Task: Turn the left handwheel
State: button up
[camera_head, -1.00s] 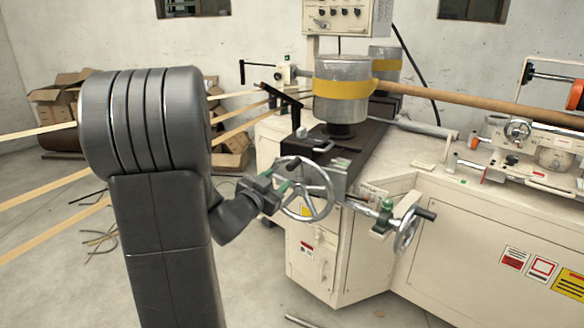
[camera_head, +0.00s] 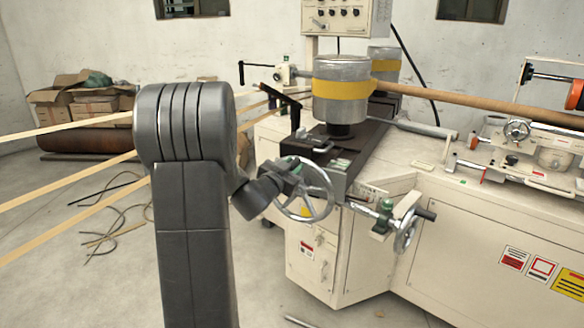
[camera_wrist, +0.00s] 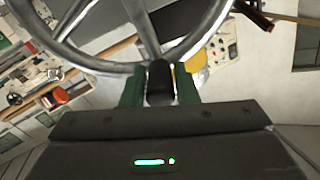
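The left handwheel (camera_head: 304,190) is a grey metal spoked wheel on the front of the cream machine. It fills the top of the wrist view (camera_wrist: 92,63), with its rim and spokes close to me. A dark handle knob (camera_wrist: 160,82) stands out from its rim. My gripper (camera_head: 291,168) is at the wheel's upper left in the head view. In the wrist view its two green fingers (camera_wrist: 160,88) lie on either side of the knob, close against it. The far side of the knob is hidden.
A smaller handwheel (camera_head: 405,232) with a dark handle sits to the right on the machine's front. A grey drum with a yellow band (camera_head: 341,90) stands above. Tan strips (camera_head: 75,165) run across at left. Open floor lies in front.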

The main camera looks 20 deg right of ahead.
grip_shut()
jog(key=w+a+f+n+p, duration=0.45)
jog(key=w+n+p, duration=0.25)
jog(key=n+p, duration=0.3)
notch_tip(320, 180, down, 9)
jog(key=w+a+n, duration=0.1)
jog(key=n, duration=1)
jog(key=shift+a+f, duration=0.2)
jog(key=shift+a, duration=0.2)
jog(key=shift+w, duration=0.1)
